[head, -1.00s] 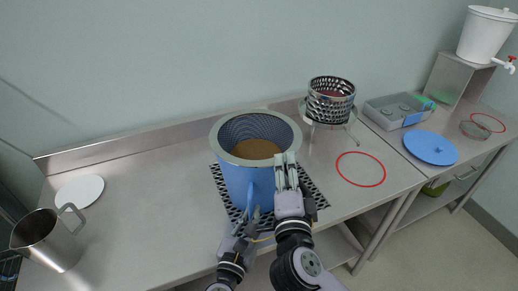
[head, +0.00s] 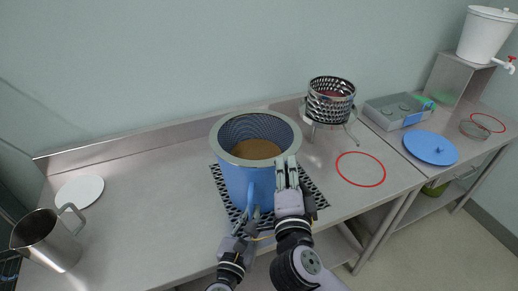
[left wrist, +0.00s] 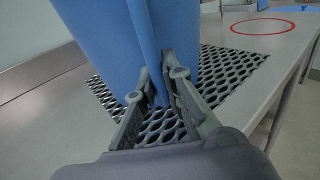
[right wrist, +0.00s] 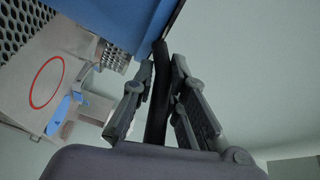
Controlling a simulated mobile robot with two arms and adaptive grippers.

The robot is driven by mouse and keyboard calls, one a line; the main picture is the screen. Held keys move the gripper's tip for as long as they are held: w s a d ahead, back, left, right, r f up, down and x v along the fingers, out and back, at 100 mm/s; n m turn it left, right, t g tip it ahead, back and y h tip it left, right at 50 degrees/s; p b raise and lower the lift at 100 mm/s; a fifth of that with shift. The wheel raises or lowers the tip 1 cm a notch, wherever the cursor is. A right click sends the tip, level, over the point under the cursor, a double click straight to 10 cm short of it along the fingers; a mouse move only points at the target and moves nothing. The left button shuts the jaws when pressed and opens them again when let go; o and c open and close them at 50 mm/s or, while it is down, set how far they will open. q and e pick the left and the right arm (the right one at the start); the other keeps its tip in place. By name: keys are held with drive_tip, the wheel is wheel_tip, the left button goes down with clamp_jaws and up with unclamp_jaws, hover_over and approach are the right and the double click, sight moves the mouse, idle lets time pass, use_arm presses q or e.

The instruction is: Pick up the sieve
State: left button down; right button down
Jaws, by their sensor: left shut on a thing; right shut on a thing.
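A blue vat (head: 247,185) stands upright on the table, with a grey rim, a dark mesh-patterned inner wall and brown contents. My left gripper (head: 251,218) is low at its front, shut on the blue upright strip (left wrist: 147,45) on its side. My right gripper (head: 286,163) is at the vat's front right, near the rim, shut on a dark bar (right wrist: 158,85) beside the blue wall. A perforated steel basket (head: 330,101), sieve-like, sits on a ring stand at the back right, apart from both grippers. I cannot tell whether the vat's mesh lining is a separate sieve.
A black perforated mat (head: 312,191) lies under the vat. A steel jug (head: 47,242) and white disc (head: 79,190) are at left. Right are a red ring (head: 361,169), blue lid (head: 430,148) and grey box (head: 398,111). The table between jug and vat is clear.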

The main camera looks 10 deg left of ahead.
drive_tip(key=shift+r, duration=0.15)
idle(0.5)
drive_tip(key=shift+r, duration=5)
drive_tip(key=shift+r, duration=0.75)
use_arm(q)
drive_tip(key=c, duration=1.6)
unclamp_jaws()
